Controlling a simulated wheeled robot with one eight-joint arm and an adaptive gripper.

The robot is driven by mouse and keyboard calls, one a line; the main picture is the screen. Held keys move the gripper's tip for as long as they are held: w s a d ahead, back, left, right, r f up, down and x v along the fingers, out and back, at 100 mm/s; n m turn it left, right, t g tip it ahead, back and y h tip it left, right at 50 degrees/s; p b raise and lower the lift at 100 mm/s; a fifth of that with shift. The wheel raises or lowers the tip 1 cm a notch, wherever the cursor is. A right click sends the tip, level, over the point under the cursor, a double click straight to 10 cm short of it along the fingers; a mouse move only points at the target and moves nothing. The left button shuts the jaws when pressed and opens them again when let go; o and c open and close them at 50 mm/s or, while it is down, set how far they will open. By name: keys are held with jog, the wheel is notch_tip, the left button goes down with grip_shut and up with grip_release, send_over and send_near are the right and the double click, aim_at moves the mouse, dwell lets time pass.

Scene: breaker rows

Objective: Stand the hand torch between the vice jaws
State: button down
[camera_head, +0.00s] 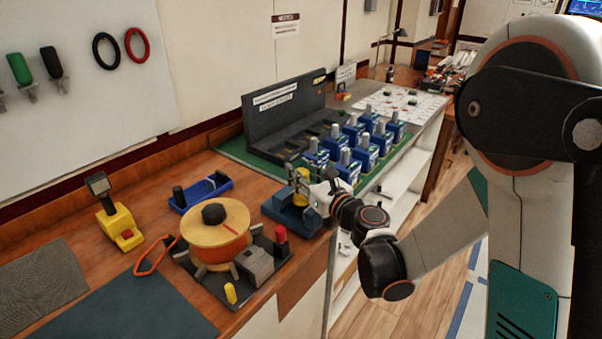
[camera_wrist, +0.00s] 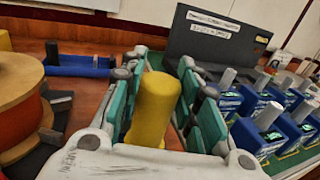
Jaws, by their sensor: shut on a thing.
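The yellow hand torch (camera_wrist: 154,108) is upright between the green finger pads of my gripper (camera_wrist: 160,100) in the wrist view. In the head view the torch (camera_head: 299,180) shows as a small yellow cylinder at the gripper (camera_head: 308,190), over the blue vice (camera_head: 288,216). The vice stands near the front edge of the bench. My gripper is shut on the torch. The torch's lower end and the vice jaws are mostly hidden, so I cannot tell whether the torch is between the jaws or just above them.
A yellow-orange reel (camera_head: 214,222) stands left of the vice, with a red-topped post (camera_head: 281,240) close by. A blue holder (camera_head: 200,192) lies behind. Rows of blue breakers (camera_head: 345,165) stand to the right. A yellow tool (camera_head: 118,222) stands far left.

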jog(key=shift+f+b, duration=0.75)
jog(key=shift+f, duration=0.1)
dwell(0.3)
jog(key=c, duration=1.1)
grip_release()
jog(key=shift+o, duration=0.2)
